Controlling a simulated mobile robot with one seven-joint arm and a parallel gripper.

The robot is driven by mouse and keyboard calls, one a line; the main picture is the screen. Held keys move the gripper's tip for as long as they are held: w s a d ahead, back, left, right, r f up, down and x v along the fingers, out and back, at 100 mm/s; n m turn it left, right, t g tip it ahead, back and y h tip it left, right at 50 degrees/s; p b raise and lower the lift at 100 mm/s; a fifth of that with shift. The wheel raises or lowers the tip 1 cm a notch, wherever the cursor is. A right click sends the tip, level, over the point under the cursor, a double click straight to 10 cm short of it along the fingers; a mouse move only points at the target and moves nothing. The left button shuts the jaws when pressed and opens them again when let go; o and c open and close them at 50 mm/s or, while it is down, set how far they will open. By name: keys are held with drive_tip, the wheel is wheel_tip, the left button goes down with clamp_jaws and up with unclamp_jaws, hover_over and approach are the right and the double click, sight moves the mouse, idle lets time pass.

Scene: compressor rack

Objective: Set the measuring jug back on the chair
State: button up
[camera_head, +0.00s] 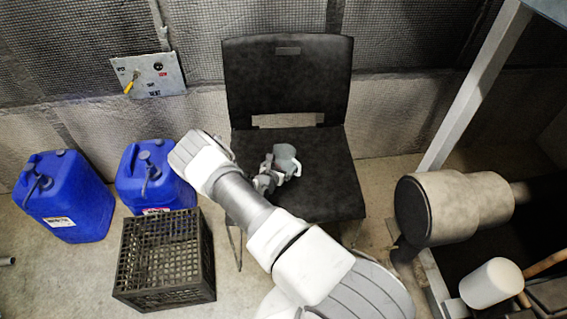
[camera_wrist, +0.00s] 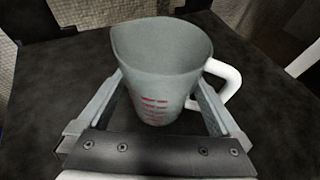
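The measuring jug (camera_head: 286,158) is a grey-green cup with a white handle, at the seat of the black chair (camera_head: 318,183). In the wrist view the jug (camera_wrist: 160,75) shows red measuring marks, and its handle is to the right. My gripper (camera_head: 274,172) reaches it from the front left. In the wrist view its two fingers (camera_wrist: 160,95) lie along both sides of the jug and appear to touch it, the right one by the handle. The jug looks upright or nearly so. I cannot tell whether its base rests on the seat.
Two blue canisters (camera_head: 66,196) and a black crate (camera_head: 163,261) stand on the floor to the left. A rack post (camera_head: 470,90) and a large cylinder (camera_head: 455,207) stand to the right. The seat around the jug is clear.

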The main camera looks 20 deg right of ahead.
drive_tip(key=shift+r, duration=0.25)
drive_tip(key=p+v, duration=0.3)
drive_tip(key=v, duration=0.8)
drive_tip(key=s+d+r+m+g, duration=0.1)
drive_tip(key=s+r+m+g, duration=0.2)
drive_tip(key=r+m, duration=0.5)
drive_tip(key=s+d+r+m+g, duration=0.1)
drive_tip(key=s+r+m+g, duration=0.15)
drive_tip(key=r, duration=0.95)
drive_tip(key=s+d+r+m+g, duration=0.1)
drive_tip(key=s+r+m+g, duration=0.15)
drive_tip(key=r+m, duration=0.5)
drive_tip(key=s+a+r+m+t+y, duration=0.2)
drive_tip(key=s+a+r+m+y, duration=0.2)
drive_tip(key=s+r, duration=0.5)
drive_tip(key=s+a+r+m+t+y, duration=0.2)
drive_tip(key=s+a+r+m+y, duration=0.2)
drive_tip(key=s+r, duration=0.6)
drive_tip(key=a+y, duration=0.1)
drive_tip(key=a, duration=0.1)
drive_tip(key=shift+s+a+y, duration=0.3)
drive_tip(key=shift+a+y, duration=0.05)
drive_tip(key=shift+y, duration=0.05)
wheel_tip(320, 180, up, 14)
drive_tip(key=p, duration=1.4)
